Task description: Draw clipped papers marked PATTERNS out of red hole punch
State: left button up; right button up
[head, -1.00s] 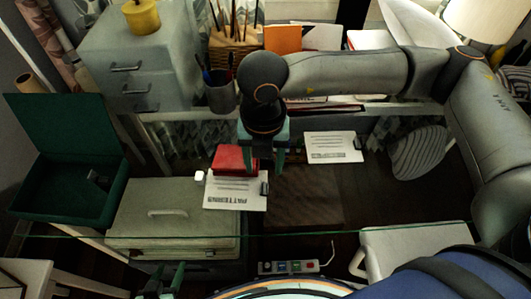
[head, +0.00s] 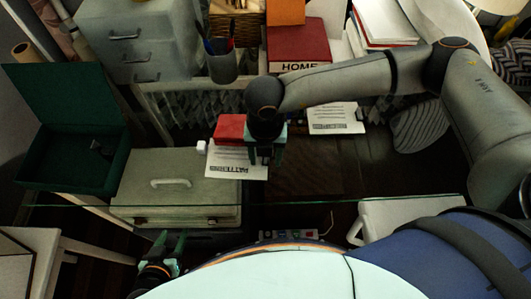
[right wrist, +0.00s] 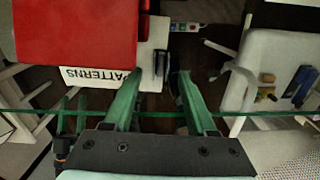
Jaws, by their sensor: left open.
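The red hole punch (head: 228,128) lies on the glass tabletop, left of my right gripper; it also fills the upper left of the right wrist view (right wrist: 75,30). White papers marked PATTERNS (head: 222,163) stick out from under or inside it toward the front. They also show in the right wrist view (right wrist: 92,76), with a black clip (right wrist: 161,64) on their edge. My right gripper (head: 265,160) is over the papers' right end, fingers apart, the clip appearing between or just beyond its tips (right wrist: 160,75). Contact cannot be told. My left gripper (head: 170,243) is open and empty, lower left.
Another clipped paper (head: 335,118) lies to the right. A small white block (head: 202,147) sits left of the punch. An open green box (head: 75,160) and a grey drawer unit (head: 140,45) are at left.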

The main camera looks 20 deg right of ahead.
grip_shut()
dwell(0.4)
jog(key=shift+s, duration=0.1)
jog(key=shift+s+a, duration=0.45)
jog(key=shift+s, duration=0.7)
jog(key=shift+s+a, duration=0.45)
jog(key=shift+s, duration=0.7)
jog(key=shift+s+a, duration=0.45)
jog(key=shift+s, duration=0.7)
jog(key=shift+r, duration=0.1)
notch_tip(320, 180, up, 8)
jog(key=p, duration=0.4)
jog(key=shift+p, duration=0.35)
